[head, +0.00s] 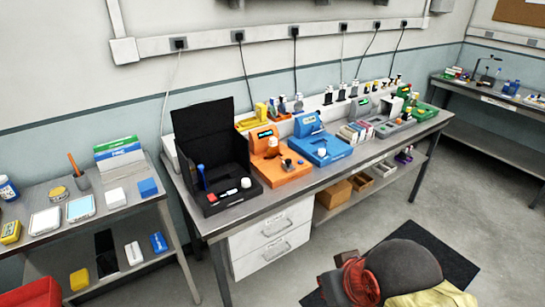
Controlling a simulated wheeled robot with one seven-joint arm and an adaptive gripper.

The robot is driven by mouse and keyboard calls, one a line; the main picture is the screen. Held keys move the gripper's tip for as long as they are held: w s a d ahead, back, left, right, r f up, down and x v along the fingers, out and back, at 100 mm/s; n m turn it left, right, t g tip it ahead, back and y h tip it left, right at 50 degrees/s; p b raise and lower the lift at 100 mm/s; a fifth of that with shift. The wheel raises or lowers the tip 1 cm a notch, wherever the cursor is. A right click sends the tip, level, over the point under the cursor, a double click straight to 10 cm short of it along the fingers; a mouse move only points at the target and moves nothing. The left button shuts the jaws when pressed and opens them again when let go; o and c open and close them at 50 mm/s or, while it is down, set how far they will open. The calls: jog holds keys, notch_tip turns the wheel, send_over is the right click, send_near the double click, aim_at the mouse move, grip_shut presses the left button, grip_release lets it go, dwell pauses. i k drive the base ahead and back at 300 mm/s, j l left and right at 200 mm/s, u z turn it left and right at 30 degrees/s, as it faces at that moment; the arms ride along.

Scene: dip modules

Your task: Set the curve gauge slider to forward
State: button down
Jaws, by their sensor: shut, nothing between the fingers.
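I cannot tell which module on the long bench is the curve gauge, and no slider position can be read at this distance. A black module with a raised lid (212,130) stands at the bench's left end, with a blue upright part, a red and white part and a white knob on its base. Beside it is an orange module (296,174) with a small screen and knobs. Right of that is a blue module (335,152) with a screen and a white round knob. A grey module (392,130) and a green module (428,113) stand farther right. My gripper is not in view.
A side table (100,213) at left holds boxes, jars and a pen cup. A dark rounded object with a red ring (362,283) stands at the bottom, over a black mat (455,262). White drawers (270,240) sit under the bench. Grey floor is clear at right.

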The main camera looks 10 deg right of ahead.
aim_at(287, 166)
jog(key=i+j, duration=0.1)
jog(key=i, duration=1)
